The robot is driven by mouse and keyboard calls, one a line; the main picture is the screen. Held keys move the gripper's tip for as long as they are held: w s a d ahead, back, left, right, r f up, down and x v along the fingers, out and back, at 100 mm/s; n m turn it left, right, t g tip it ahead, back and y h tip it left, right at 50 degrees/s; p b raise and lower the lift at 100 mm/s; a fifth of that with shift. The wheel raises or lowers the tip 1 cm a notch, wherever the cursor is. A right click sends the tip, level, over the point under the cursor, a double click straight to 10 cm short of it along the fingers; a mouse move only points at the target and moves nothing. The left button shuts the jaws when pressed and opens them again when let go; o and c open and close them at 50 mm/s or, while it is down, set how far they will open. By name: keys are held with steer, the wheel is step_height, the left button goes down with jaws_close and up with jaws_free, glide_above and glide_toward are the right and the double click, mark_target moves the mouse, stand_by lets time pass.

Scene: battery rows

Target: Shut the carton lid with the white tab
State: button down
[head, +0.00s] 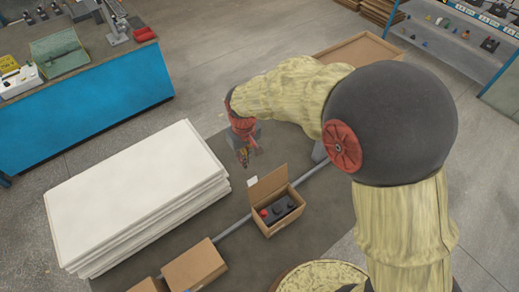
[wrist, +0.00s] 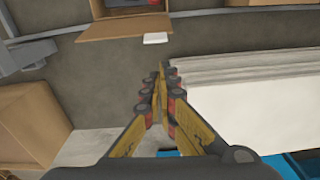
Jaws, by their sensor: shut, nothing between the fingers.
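The open carton (head: 284,222) sits below my gripper in the head view. Its brown lid (head: 267,184) stands up at the far side, with the white tab (head: 252,181) at the lid's left corner. A dark battery with a red cap (head: 264,212) lies inside. My gripper (head: 243,158) is shut and empty, above and beyond the lid, apart from it. In the wrist view the shut fingertips (wrist: 160,72) point toward the carton at the top edge. The lid (wrist: 122,27) and white tab (wrist: 156,38) show there, and the battery is mostly cut off.
A stack of white panels (head: 135,190) lies to the left. Closed cartons (head: 194,266) stand at the lower left along a grey rail (head: 236,226). A large open box (head: 358,50) is partly behind my arm. A blue bench (head: 95,92) stands at the upper left.

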step_height(320, 180, down, 8)
steer(key=d, duration=0.1)
steer(key=shift+r+t, duration=0.2)
steer(key=shift+t, duration=0.1)
stand_by(0.6)
steer(key=shift+s+d, duration=0.1)
